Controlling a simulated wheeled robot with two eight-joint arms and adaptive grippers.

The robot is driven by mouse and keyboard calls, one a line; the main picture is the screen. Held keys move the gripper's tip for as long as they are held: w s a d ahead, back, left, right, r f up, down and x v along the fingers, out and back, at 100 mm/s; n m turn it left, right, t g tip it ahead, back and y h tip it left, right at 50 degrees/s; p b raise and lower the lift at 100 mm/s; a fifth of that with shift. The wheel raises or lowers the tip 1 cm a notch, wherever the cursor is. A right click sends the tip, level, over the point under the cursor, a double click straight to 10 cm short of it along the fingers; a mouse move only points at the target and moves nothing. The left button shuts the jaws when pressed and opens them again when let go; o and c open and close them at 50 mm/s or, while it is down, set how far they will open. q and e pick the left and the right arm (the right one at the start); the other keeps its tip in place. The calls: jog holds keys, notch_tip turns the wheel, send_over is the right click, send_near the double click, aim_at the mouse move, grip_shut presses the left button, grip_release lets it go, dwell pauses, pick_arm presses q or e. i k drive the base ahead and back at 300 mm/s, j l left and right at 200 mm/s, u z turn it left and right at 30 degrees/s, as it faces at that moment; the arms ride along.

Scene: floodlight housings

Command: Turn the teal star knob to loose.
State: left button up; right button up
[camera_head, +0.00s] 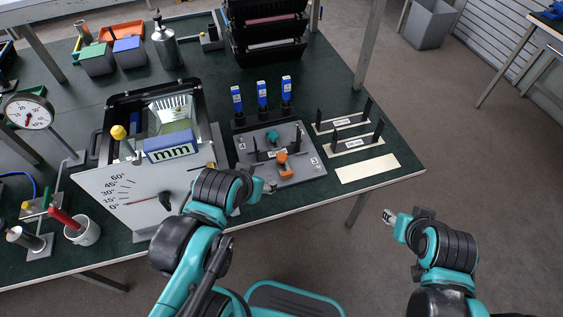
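The teal star knob (273,135) sits on the far part of a grey plate (308,172) on the dark green table. An orange knob (282,157) stands nearer on the same plate, with dark upright posts around the two. My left gripper (269,187) is at the near edge of the plate, closer to the orange knob and apart from the teal one. It is too small to tell whether it is open. My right gripper (388,216) is off the table's front right edge, away from everything. Its fingers are too small to judge.
A floodlight housing (178,105) with a white angle-scale panel (135,195) stands left of the plate. Several blue-topped tools (262,93) stand in a rack behind it. Cream strips with black posts (345,143) lie to the right. The table's right corner is clear.

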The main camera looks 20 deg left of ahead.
aim_at(273, 136)
jog(key=i+l+u, duration=0.15)
jog(key=i+u, duration=0.25)
jog(key=i+l+u, duration=0.35)
